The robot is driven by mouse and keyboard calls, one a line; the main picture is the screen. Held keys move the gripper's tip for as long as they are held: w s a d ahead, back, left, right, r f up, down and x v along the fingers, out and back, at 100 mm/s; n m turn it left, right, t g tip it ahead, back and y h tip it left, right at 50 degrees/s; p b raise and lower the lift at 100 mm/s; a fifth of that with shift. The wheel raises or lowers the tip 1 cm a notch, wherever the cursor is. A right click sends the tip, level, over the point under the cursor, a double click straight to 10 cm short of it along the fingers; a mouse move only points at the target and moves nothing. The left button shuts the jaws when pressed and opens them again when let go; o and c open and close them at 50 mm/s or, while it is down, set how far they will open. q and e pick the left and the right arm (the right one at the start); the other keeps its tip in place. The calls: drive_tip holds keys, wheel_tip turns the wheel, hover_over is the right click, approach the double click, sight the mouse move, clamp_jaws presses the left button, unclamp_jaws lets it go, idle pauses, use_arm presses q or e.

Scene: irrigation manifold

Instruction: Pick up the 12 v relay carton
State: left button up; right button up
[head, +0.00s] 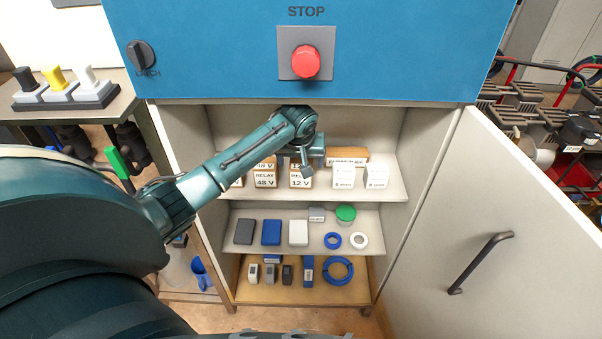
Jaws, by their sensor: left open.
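The 12 V relay carton (300,182) is a small white box with a brown top and "12 V" lettering. It stands on the top shelf of the open cabinet, right of a matching 48 V relay carton (265,180). My left arm reaches in from the left. My left gripper (307,168) is open and shows just above and at the upper right of the 12 V carton, partly covering it. I cannot tell whether they touch. Another row of cartons behind is partly hidden by the arm.
Two white cartons (344,177) stand to the right on the top shelf (392,188), with a long brown box (348,155) behind. Lower shelves hold small boxes and rings. The cabinet door (490,230) stands open at right. A blue panel (210,50) with a red stop button (306,61) overhangs the shelves.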

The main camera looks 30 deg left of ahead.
sight(301, 163)
use_arm(q)
drive_tip(key=x, duration=0.5)
drive_tip(key=c, duration=1)
drive_tip(key=shift+c, duration=0.6)
drive_tip(key=shift+r, duration=0.1)
